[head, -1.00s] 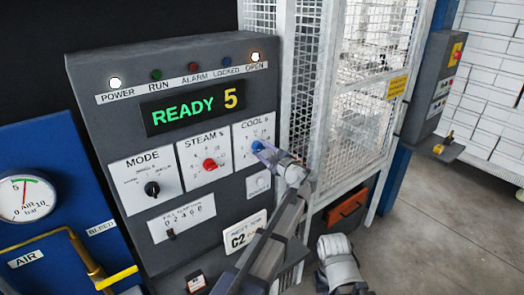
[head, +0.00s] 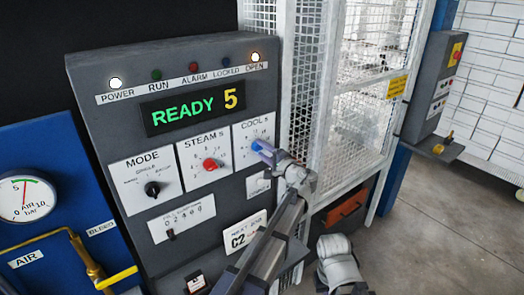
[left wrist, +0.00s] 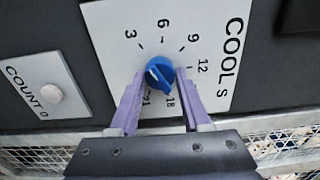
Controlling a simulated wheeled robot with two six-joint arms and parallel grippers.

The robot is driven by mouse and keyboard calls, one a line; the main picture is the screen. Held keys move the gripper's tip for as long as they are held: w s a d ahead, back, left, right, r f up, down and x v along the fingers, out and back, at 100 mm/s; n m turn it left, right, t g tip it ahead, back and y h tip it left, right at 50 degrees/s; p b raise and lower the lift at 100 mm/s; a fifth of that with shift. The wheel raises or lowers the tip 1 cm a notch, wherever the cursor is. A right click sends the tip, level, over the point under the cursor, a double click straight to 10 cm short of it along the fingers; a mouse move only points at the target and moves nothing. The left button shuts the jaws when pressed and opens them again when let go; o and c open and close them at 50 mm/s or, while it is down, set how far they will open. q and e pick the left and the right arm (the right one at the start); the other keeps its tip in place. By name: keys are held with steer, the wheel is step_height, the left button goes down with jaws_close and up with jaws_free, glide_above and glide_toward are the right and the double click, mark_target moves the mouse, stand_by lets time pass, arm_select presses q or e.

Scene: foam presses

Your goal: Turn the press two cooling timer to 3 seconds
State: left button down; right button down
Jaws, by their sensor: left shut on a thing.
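The cooling timer is a blue knob (head: 257,146) on the white COOL S plate (head: 240,158), at the right of the grey control panel. In the left wrist view the blue knob (left wrist: 159,73) sits among numbers running from 3 through 6, 9 and 12 to 18 and 21. A pale line shows on the knob, but I cannot tell exactly which number it marks. My left gripper (head: 264,150) has its purple fingers on either side of the knob, shut on it (left wrist: 157,88). My right gripper is not in view.
The red STEAM S knob (head: 210,164) and black MODE knob (head: 152,188) are to the left. The display (head: 193,108) reads READY 5. A white mesh cage (head: 365,110) stands right of the panel. A COUNT plate (left wrist: 45,88) lies beside the dial.

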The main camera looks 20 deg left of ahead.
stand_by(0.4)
arm_select(q)
steer(key=shift+c, duration=1.8)
jaws_free()
steer(key=v, duration=0.8)
